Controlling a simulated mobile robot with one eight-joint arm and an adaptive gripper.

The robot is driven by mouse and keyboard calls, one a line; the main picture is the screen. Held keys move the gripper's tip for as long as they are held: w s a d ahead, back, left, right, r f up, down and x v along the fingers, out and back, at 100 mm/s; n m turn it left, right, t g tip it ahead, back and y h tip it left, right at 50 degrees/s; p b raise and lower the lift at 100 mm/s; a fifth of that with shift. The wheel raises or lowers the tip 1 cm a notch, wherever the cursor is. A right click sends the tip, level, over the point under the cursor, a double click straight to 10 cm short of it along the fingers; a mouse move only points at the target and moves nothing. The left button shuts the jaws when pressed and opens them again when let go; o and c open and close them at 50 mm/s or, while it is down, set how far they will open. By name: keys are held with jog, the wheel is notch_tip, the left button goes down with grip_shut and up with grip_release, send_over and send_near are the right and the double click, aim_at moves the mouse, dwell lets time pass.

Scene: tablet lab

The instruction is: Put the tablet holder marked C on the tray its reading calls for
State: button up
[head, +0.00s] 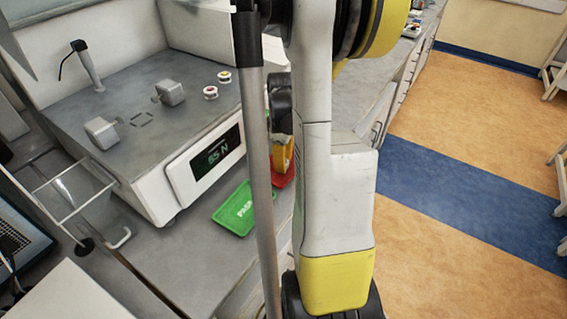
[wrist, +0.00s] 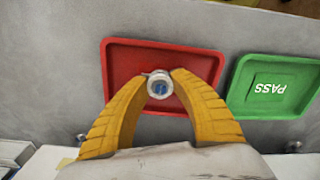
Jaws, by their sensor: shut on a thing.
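My gripper (wrist: 160,82) is shut on a small round tablet holder (wrist: 159,87), pale-rimmed with a blue centre; any letter on it is too small to read. In the wrist view it is over the red tray (wrist: 122,62); I cannot tell whether it touches the tray. The green tray (wrist: 250,112), marked PASS, lies to the right. In the head view the green tray (head: 233,211) is in front of the tester, and the red tray (head: 283,183) is mostly hidden behind my arm. The tester's display (head: 217,153) shows green characters, perhaps "55 N".
Two other round holders (head: 210,92) (head: 225,76) stand on the tester's top (head: 150,115), near two grey blocks (head: 170,93) (head: 102,132). A clear angled chute (head: 78,190) is at the tester's left. Grey bench surface is free left of the green tray.

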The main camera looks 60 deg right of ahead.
jog(key=shift+f, duration=0.1)
jog(key=shift+f, duration=0.15)
jog(key=o, duration=1.1)
jog(key=shift+c, duration=0.2)
jog(key=shift+r, duration=0.2)
notch_tip(320, 180, up, 12)
jog(key=p, duration=0.4)
jog(key=w+a+r+m+t+h, duration=0.1)
jog(key=w+a+r, duration=0.2)
jog(key=a, duration=0.5)
jog(key=w+a+r+t, duration=0.2)
jog(key=w+a+r, duration=0.1)
jog(key=a, duration=0.5)
jog(key=s+a+r+m+t, duration=0.1)
jog(key=a+t, duration=0.1)
jog(key=a, duration=0.7)
jog(key=s+a+r+m+t+y, duration=0.1)
jog(key=s+a+t, duration=0.1)
jog(key=a, duration=0.7)
jog(key=shift+a, duration=0.4)
